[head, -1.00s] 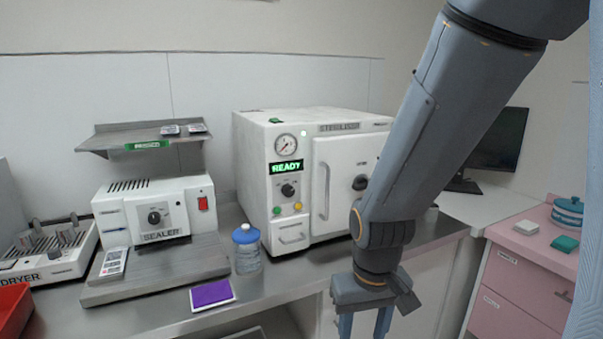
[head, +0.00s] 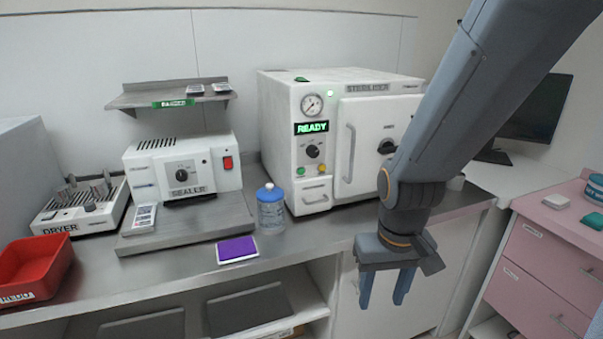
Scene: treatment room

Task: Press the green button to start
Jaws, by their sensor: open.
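The white sterilizer (head: 375,130) stands on the steel counter with its door shut and a lit READY display (head: 311,127). The small green button (head: 300,171) is on its front panel, below and left of the black knob (head: 313,151). A yellow button (head: 322,168) sits to its right. My gripper (head: 384,303) is open and empty, pointing down in front of the counter's front edge. It is below and to the right of the green button, well apart from it. My arm hides part of the sterilizer's right side.
A water bottle (head: 271,208) stands left of the sterilizer, close to its front. A purple pad (head: 237,250) lies near the counter edge. The sealer (head: 185,172), dryer (head: 80,208) and red bin (head: 33,268) are farther left. A pink cabinet (head: 555,260) stands right.

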